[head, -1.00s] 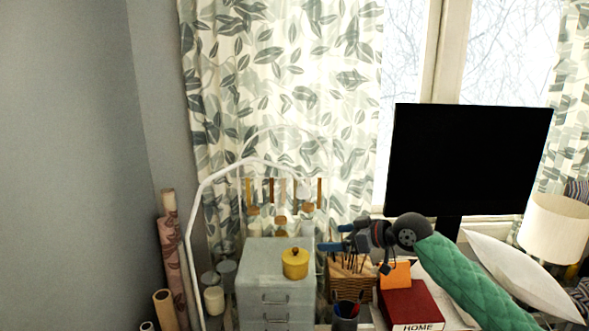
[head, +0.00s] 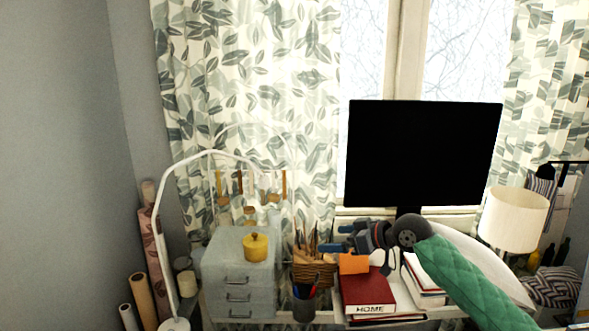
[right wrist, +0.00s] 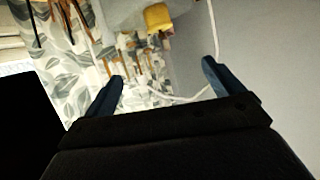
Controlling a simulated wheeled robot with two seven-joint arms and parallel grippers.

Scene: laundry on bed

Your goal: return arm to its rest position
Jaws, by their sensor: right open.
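My right gripper (head: 338,238) shows in the head view at the end of my right arm, which comes in from the lower right. Its blue fingers point left and are spread apart with nothing between them. In the right wrist view both fingers (right wrist: 163,72) are apart and empty, with the curtain and wall behind. In the head view it appears over the desk, in front of the monitor's (head: 424,152) lower left and above the red book (head: 366,287). I cannot tell its exact height. My left gripper is not in view.
A grey drawer unit (head: 238,292) carries a yellow jar (head: 256,247). Beside it are a wicker basket (head: 314,274), a pen cup (head: 304,303) and a white arched lamp (head: 160,215). A cream table lamp (head: 513,218) and a white pillow (head: 508,278) are on the right.

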